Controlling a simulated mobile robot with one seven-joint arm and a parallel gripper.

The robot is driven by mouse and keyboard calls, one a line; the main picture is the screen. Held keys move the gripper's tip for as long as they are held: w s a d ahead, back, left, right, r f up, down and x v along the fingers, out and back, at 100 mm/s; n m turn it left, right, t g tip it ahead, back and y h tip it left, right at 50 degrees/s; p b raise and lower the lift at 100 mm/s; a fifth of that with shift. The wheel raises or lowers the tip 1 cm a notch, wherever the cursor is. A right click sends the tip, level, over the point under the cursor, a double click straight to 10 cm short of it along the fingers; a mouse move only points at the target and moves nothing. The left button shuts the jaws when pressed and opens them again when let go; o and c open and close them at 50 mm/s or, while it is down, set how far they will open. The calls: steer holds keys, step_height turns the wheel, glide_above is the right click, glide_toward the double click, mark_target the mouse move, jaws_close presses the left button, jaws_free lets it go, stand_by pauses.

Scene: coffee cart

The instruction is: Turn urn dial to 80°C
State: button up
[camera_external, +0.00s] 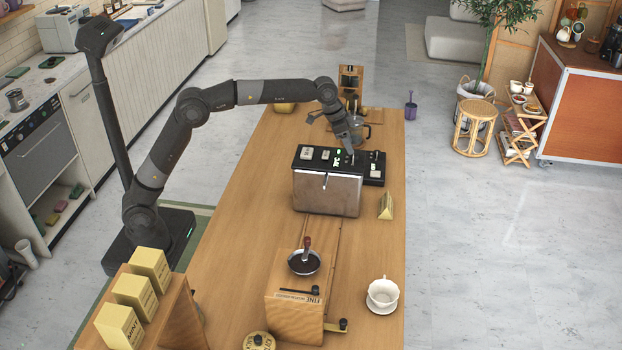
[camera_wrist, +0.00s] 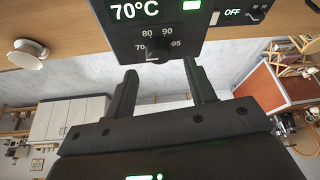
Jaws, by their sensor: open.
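The urn is a boxy metal body (camera_external: 325,192) with a black control panel on top, standing on the wooden table. In the wrist view its panel (camera_wrist: 120,15) shows a display reading 70°C in white. Below the display is the dial (camera_wrist: 152,56), with 70, 80, 90 and 95 marked around it. The dial lies between my fingertips in the picture; its pointer is too small to read, and I cannot tell whether the fingers touch it. My gripper (camera_wrist: 162,72) is open and empty, its two fingers at either side. In the external view my gripper (camera_external: 350,151) reaches down over the panel.
An OFF label (camera_wrist: 232,13) and another marked scale sit right of the dial. A glass jug (camera_external: 361,131) stands behind the urn. A grinder box (camera_external: 295,305) and a white cup (camera_external: 382,293) stand nearer on the table (camera_external: 235,240).

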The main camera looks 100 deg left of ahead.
mark_target(354, 157)
steer(key=shift+x, duration=2.1)
steer(key=shift+c, duration=0.2)
steer(key=c, duration=0.9)
